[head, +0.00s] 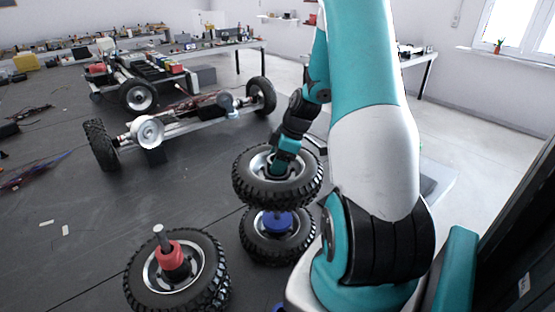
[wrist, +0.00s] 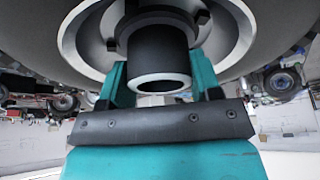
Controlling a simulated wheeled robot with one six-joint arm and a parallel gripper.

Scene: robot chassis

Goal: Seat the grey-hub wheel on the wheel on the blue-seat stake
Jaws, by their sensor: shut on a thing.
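My gripper (head: 286,158) is shut on the hub of the grey-hub wheel (head: 244,186) and holds that wheel in the air, nearly level. In the wrist view the dark hub sleeve (wrist: 158,52) stands between the teal fingers, with the silver rim (wrist: 82,30) around it. Below the held wheel in the head view is another wheel (head: 262,250) on the stake with the blue seat (head: 277,221). The held wheel overlaps its far part in the picture. A gap seems to show between them. The stake's tip is hidden behind the held wheel.
To the left stands a wheel (head: 212,288) on a stake with a red seat (head: 170,256). Behind is a chassis (head: 185,118) with wheels on its ends, and a second loaded chassis (head: 140,72).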

